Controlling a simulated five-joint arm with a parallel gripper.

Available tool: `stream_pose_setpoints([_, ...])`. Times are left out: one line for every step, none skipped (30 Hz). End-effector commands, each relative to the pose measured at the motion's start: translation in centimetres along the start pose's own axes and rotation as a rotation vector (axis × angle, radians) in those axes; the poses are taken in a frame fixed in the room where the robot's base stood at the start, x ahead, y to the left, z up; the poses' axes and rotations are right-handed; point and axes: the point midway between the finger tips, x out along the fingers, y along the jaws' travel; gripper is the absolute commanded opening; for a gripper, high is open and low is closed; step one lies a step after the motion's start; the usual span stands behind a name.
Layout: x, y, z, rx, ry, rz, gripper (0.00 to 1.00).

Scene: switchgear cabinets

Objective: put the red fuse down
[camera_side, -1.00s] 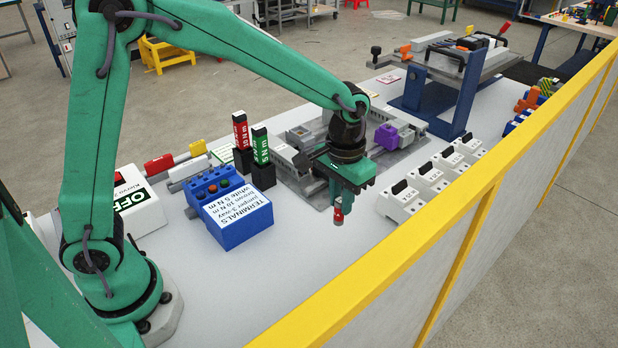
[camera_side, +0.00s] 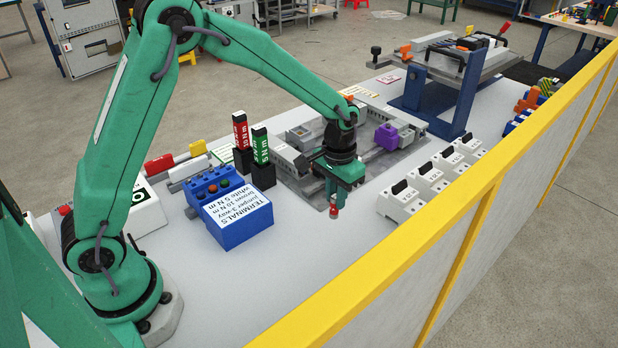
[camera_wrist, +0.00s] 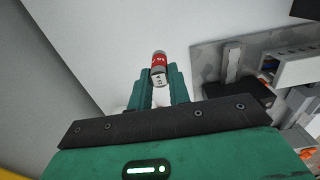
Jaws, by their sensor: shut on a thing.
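The red fuse (camera_wrist: 159,61) is a small cylinder with a red band, a silvery end cap and a white label. It sits between the fingers of my gripper (camera_wrist: 158,88) in the wrist view. In the side view my gripper (camera_side: 336,197) points down and is shut on the fuse (camera_side: 334,212), which sticks out below the fingers. The fuse hangs over or close to the white bench top (camera_side: 300,270), near the front edge of the grey plate; I cannot tell whether it touches the surface. Its upper part is hidden by the fingers.
White fuse holders (camera_side: 428,178) with black handles stand to the right. A blue terminals box (camera_side: 235,212) is to the left. A grey plate with rails and a purple block (camera_side: 386,136) lies behind. A yellow-topped barrier (camera_side: 420,215) runs along the front. The bench between is clear.

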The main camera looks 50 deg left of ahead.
Motion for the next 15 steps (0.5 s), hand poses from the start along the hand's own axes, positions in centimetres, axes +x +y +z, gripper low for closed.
stream_pose_setpoints([0.7,0.0,0.1,0.0,-0.004,-0.001,0.0])
stream_pose_setpoints([1.1,0.0,0.1,0.0,-0.003,0.0,0.0])
stream_pose_setpoints([1.5,0.0,0.1,0.0,-0.003,0.0,0.0])
stream_pose_setpoints([1.8,0.0,0.1,0.0,-0.003,0.0,0.0])
stream_pose_setpoints([2.1,0.0,0.0,0.0,-0.002,0.0,0.0])
stream_pose_setpoints([2.3,0.0,0.0,0.0,-0.001,0.0,0.0])
stream_pose_setpoints([2.5,0.0,0.0,0.0,-0.001,0.0,0.0])
stream_pose_setpoints([2.5,0.0,0.0,0.0,-0.001,0.0,0.0])
stream_pose_setpoints([2.6,0.0,0.0,0.0,0.0,0.0,0.0])
stream_pose_setpoints([2.6,0.0,0.0,0.0,0.0,0.0,0.0])
stream_pose_setpoints([2.6,0.0,0.0,0.0,0.0,0.0,0.0])
stream_pose_setpoints([2.6,0.0,0.0,0.0,0.0,0.0,0.0])
stream_pose_setpoints([2.6,0.0,0.0,0.0,0.0,0.0,0.0])
stream_pose_setpoints([2.6,0.0,0.0,0.0,0.0,0.0,0.0])
stream_pose_setpoints([2.6,0.0,0.0,0.0,0.0,0.0,0.0])
